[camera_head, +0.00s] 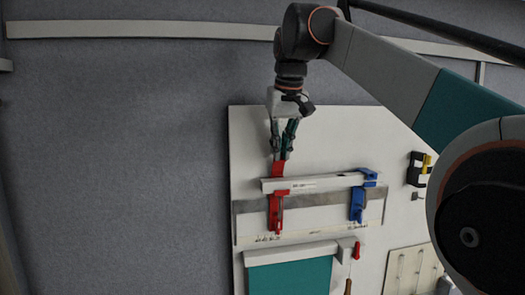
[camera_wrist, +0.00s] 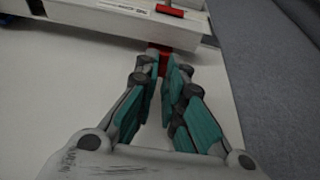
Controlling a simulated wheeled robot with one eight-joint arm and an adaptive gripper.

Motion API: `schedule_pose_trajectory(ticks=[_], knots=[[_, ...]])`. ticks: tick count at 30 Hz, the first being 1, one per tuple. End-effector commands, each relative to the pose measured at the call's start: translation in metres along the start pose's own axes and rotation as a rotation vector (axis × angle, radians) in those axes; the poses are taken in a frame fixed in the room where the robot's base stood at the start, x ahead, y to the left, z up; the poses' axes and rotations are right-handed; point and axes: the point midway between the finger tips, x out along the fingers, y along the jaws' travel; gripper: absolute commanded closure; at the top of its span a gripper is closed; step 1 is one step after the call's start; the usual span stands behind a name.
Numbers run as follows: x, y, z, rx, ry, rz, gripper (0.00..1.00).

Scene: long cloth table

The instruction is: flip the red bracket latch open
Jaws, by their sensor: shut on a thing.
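The red bracket latch (camera_head: 275,212) is fitted at the left part of a white bar (camera_head: 315,183) on the white board. Its red upper part (camera_head: 278,168) stands up above the bar toward my gripper (camera_head: 281,150). My gripper reaches down from above and is shut on the tip of this red part. In the wrist view, the red part (camera_wrist: 160,50) shows beyond and between my fingertips (camera_wrist: 161,72), next to the edge of the white bar. The fingers partly hide it. Another red piece (camera_wrist: 171,9) shows past the bar.
A blue bracket (camera_head: 356,204) is on the same bar to the right. A black and yellow item (camera_head: 420,168) is farther right. Below are a teal panel (camera_head: 290,278) with a white top edge and a small red-handled part (camera_head: 357,250). Grey cloth lies open at the left.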

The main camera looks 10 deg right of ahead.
Motion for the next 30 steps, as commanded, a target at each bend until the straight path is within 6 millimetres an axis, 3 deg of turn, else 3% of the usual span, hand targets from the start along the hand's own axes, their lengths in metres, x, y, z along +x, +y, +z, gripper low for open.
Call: schedule_pose_trajectory(ticks=[12,30], knots=[[-0.0010,0.0000,-0.0104,0.000,-0.143,0.000,1.00],[-0.0005,0.0000,-0.0097,0.000,-0.175,0.000,1.00]])
